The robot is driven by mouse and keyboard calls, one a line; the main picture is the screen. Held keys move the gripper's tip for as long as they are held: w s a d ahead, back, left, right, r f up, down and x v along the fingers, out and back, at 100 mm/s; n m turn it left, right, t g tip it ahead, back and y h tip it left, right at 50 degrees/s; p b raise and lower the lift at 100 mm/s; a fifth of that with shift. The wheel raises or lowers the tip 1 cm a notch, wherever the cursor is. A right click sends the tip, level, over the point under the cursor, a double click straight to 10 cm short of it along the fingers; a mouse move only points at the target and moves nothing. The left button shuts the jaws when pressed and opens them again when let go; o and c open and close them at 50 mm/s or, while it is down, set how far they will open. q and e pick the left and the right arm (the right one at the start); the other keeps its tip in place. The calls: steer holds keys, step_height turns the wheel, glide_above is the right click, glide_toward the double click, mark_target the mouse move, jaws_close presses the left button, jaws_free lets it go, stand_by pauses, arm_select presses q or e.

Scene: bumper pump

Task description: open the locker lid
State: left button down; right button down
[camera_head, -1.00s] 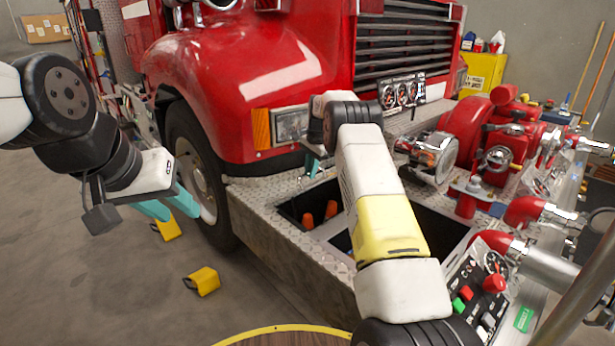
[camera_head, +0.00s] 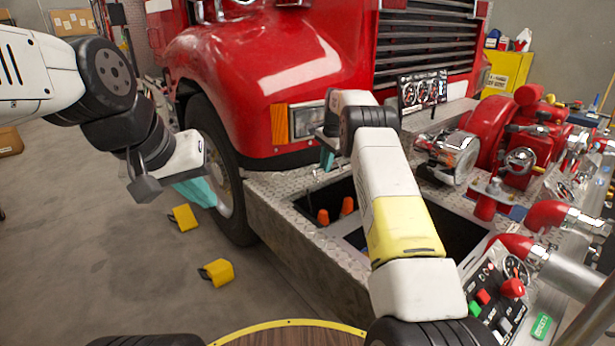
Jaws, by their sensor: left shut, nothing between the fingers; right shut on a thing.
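The locker is a recess in the diamond-plate bumper deck (camera_head: 275,190). It stands open at the top, with orange objects (camera_head: 322,216) inside. My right arm crosses over it and hides part of the opening. My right gripper (camera_head: 327,158) is at the far side of the opening, near the headlight; only a bit of its teal fingers shows. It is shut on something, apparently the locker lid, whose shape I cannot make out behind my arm. My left gripper (camera_head: 197,191) is shut and empty, in front of the truck's front wheel, left of the bumper.
The red truck (camera_head: 270,75) fills the back. Red pump fittings (camera_head: 510,130) and a control panel (camera_head: 490,300) with buttons crowd the right. Yellow blocks (camera_head: 217,271) lie on the floor at left. The floor around them is clear.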

steer(key=shift+s+a+f, duration=0.1)
steer(key=shift+a+f, duration=0.15)
steer(key=shift+a, duration=0.2)
arm_select(q)
steer(key=w+d+f+n+g+h, duration=0.1)
steer(key=w+d+f+n+h, duration=0.15)
steer(key=w+d+n, duration=0.35)
steer(key=w+d+f+n+g+h, duration=0.1)
steer(key=w+f+n+g+h, duration=0.2)
steer(key=w, duration=0.4)
steer(key=w+d+f+n+h, duration=0.1)
steer(key=w+d+f+n, duration=0.35)
steer(key=w, duration=0.25)
steer(key=w+f+n+t+h, duration=0.4)
steer(key=w+f+n+h, duration=0.1)
steer(key=w+f+n, duration=1.1)
steer(key=w+r+x, duration=0.1)
steer(key=x, duration=0.8)
steer(key=shift+w, duration=0.2)
steer(key=shift+r, duration=0.1)
